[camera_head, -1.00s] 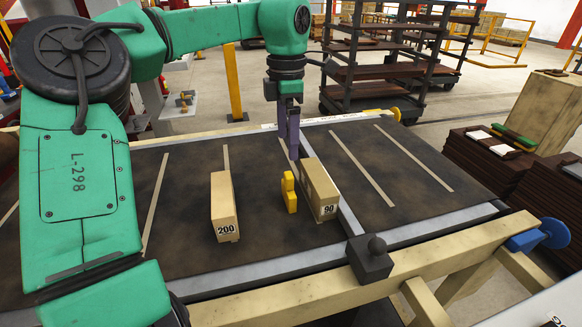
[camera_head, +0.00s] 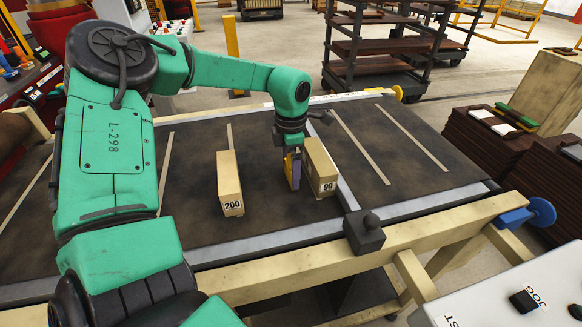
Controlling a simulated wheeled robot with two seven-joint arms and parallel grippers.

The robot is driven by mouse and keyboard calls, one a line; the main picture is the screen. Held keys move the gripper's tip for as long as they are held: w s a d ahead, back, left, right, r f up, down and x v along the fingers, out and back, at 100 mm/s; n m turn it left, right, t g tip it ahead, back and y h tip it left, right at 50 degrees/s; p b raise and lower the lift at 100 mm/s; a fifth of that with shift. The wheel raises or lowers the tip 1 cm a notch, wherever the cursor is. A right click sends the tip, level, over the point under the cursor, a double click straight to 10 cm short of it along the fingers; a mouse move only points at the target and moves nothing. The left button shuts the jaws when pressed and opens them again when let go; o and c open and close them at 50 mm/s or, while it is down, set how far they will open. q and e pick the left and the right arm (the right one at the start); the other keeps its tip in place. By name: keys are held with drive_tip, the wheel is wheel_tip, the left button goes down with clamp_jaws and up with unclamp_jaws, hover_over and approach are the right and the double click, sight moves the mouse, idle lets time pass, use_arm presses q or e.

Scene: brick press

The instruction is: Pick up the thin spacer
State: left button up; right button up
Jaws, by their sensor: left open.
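A small yellow piece (camera_head: 288,168) stands on the dark table top, just left of the block marked 90. My left gripper (camera_head: 294,170) is lowered at it from above, open. One purple finger hides most of the yellow piece, and the far finger is hard to make out. I cannot tell whether the finger touches it. The tan block marked 90 (camera_head: 321,168) stands close on the right of the finger. A similar tan block marked 200 (camera_head: 230,184) stands apart to the left. No label names the thin spacer. My right gripper is not in view.
The dark table top (camera_head: 262,226) has pale strips and a metal rail running past block 90. A control panel (camera_head: 510,298) is at the lower right. Brown stacks (camera_head: 482,140) stand beyond the right edge.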

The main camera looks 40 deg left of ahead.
use_arm(q)
drive_tip(key=shift+w+a, duration=0.1)
drive_tip(key=shift+w, duration=0.1)
drive_tip(key=shift+c, duration=1.2)
drive_tip(key=shift+s+r, duration=0.15)
drive_tip(key=shift+s, duration=0.05)
drive_tip(key=c, duration=0.8)
drive_tip(key=shift+s+r, duration=0.1)
drive_tip(key=shift+w+r, duration=0.2)
drive_tip(key=shift+r, duration=0.1)
wheel_tip(320, 180, up, 8)
drive_tip(key=shift+s+r+b, duration=0.1)
drive_tip(key=shift+r+b, duration=0.15)
drive_tip(key=shift+b, duration=0.7)
wheel_tip(320, 180, up, 11)
drive_tip(key=shift+f, duration=0.1)
